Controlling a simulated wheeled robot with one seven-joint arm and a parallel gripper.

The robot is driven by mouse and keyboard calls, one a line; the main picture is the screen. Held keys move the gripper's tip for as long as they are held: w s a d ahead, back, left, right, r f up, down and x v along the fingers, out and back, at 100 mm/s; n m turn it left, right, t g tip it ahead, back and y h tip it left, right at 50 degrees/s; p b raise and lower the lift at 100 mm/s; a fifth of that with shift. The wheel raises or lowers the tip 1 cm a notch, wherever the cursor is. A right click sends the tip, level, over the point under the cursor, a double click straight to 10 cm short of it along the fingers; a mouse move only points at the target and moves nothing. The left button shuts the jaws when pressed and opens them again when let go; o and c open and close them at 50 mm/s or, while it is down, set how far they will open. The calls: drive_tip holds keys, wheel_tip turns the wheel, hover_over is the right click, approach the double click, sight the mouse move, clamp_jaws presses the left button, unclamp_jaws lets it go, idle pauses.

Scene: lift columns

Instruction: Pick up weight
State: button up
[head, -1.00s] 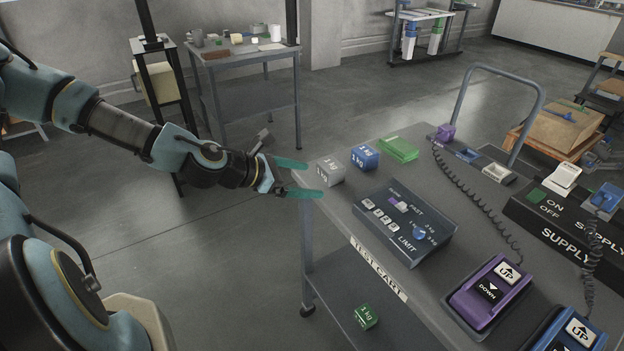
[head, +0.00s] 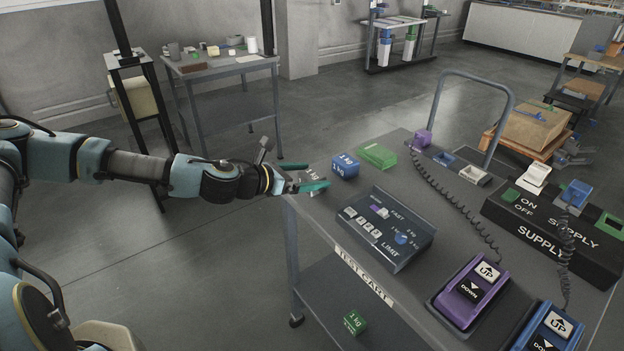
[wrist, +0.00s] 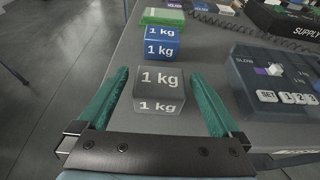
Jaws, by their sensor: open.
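A grey 1 kg weight (wrist: 160,88) sits on the test cart top near its left edge. My gripper (head: 309,178) is open, its green fingers on either side of the grey weight; in the wrist view my gripper (wrist: 160,100) straddles it with a gap at each side. In the head view the fingers partly hide the grey weight (head: 313,174). A blue 1 kg weight (head: 345,165) stands just behind it, also in the wrist view (wrist: 162,43). A green 1 kg weight (head: 355,322) lies on the cart's lower shelf.
A green block (head: 378,155) lies beyond the blue weight. A control box (head: 387,228) with a LIMIT label stands to the right. Purple (head: 470,291) and blue (head: 556,332) UP/DOWN pendants with coiled cords lie nearer the front. The floor left of the cart is clear.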

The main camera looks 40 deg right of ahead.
sight(313, 174)
drive_tip(key=p+x, duration=0.1)
drive_tip(key=x, duration=0.3)
drive_tip(key=shift+c, duration=0.2)
clamp_jaws()
idle(0.6)
drive_tip(key=shift+r, duration=0.1)
